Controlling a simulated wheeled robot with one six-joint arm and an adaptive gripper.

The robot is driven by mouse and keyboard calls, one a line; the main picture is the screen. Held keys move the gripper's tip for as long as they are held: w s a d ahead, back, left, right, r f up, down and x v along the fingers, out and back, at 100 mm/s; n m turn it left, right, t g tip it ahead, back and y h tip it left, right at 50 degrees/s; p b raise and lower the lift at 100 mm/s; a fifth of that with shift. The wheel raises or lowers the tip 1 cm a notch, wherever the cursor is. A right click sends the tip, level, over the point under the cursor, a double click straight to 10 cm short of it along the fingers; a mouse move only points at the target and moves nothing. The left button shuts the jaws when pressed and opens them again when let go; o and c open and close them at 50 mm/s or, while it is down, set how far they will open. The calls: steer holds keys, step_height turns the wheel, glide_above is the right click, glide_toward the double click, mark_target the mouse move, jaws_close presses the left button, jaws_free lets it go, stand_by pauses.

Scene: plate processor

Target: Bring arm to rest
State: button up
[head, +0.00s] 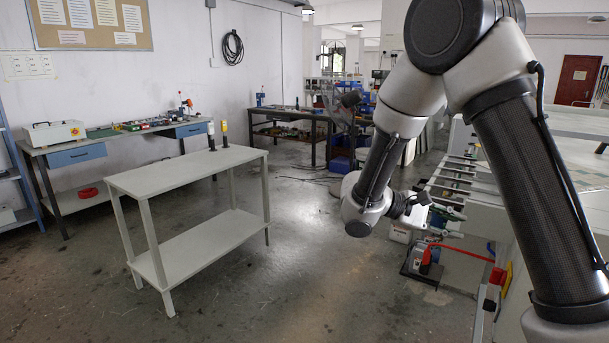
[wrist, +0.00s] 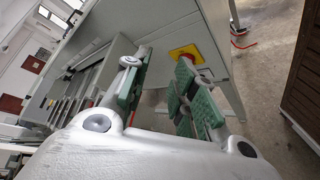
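My arm (head: 540,190) fills the right side of the head view. It comes down from the top right, bends, and ends low near the middle. My gripper (head: 440,212) points right there, in front of the grey machine (head: 590,205), and shows only small. In the wrist view my gripper (wrist: 163,75) has its two green-padded fingers apart, with nothing between them. Behind the fingers is the grey machine side, with a yellow plate (wrist: 185,52) close to the right finger. I cannot tell whether the gripper touches the machine.
A grey two-tier table (head: 185,172) stands at left with two small upright items on its far end. A workbench (head: 120,135) stands along the left wall, another at the back. A red bar (head: 462,252) juts from the machine below the gripper. The middle floor is clear.

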steer(key=s+r+m+g+y, duration=0.1)
steer(key=s+r+m+y, duration=0.1)
steer(key=s+y, duration=1)
steer(key=s+d+r+m+t+y, duration=0.1)
steer(key=s+r+m+t, duration=0.3)
steer(key=s+r, duration=0.5)
steer(key=shift+s+d+t+y, duration=0.4)
steer(key=shift+t+y, duration=0.1)
steer(key=shift+t, duration=0.6)
